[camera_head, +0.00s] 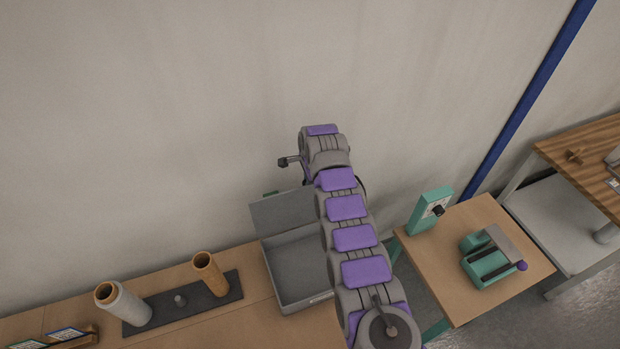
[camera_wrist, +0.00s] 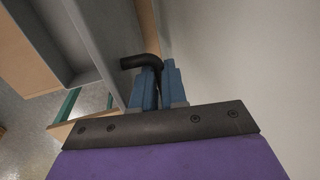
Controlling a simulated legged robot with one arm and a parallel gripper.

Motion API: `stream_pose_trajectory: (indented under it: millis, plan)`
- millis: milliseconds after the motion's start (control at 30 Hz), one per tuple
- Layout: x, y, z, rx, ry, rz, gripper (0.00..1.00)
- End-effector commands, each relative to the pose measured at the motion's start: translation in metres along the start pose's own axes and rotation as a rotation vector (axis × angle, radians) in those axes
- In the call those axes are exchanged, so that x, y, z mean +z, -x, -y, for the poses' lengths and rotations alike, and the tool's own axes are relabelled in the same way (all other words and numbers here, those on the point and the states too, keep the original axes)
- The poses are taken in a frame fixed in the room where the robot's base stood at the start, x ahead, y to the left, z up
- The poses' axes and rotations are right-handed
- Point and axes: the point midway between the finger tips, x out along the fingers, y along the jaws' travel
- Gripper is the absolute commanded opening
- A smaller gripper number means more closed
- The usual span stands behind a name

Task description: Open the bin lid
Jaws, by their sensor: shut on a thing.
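The grey bin (camera_head: 304,270) stands on the wooden bench. Its lid (camera_head: 285,212) is raised and stands up at the back edge, so the inside shows. In the wrist view, the lid (camera_wrist: 100,38) is a grey panel to the left of my gripper. My gripper (camera_wrist: 158,74) has blue fingers shut on a black bent handle (camera_wrist: 139,61) beside the lid's edge. In the head view my purple and grey arm passes in front of the bin's right side, and the fingers and handle cannot be made out.
Left of the bin, a dark base (camera_head: 190,305) holds a white tube (camera_head: 125,303) and a brown tube (camera_head: 211,275). To the right, a small table (camera_head: 480,225) bears a green device (camera_head: 490,258) and a green stand (camera_head: 428,210). The wall is close behind.

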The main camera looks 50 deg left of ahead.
Motion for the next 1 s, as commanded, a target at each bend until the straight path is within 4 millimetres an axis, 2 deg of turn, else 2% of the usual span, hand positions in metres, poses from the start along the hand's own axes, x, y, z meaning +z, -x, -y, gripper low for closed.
stream_pose_trajectory:
  millis: [33,67,300,667,867,1000]
  plan:
    - [0.001,-0.003,-0.002,0.007,-0.001,0.002,0.00]
    - [0.001,-0.003,-0.002,0.007,-0.001,0.002,0.14]
    - [0.000,-0.001,-0.002,0.004,-0.001,0.001,0.37]
    - [-0.002,0.005,-0.001,0.000,0.000,0.000,0.38]
    - [-0.003,0.020,0.000,-0.004,-0.002,-0.002,0.38]
    - [-0.002,0.037,-0.001,-0.001,0.000,-0.004,0.38]
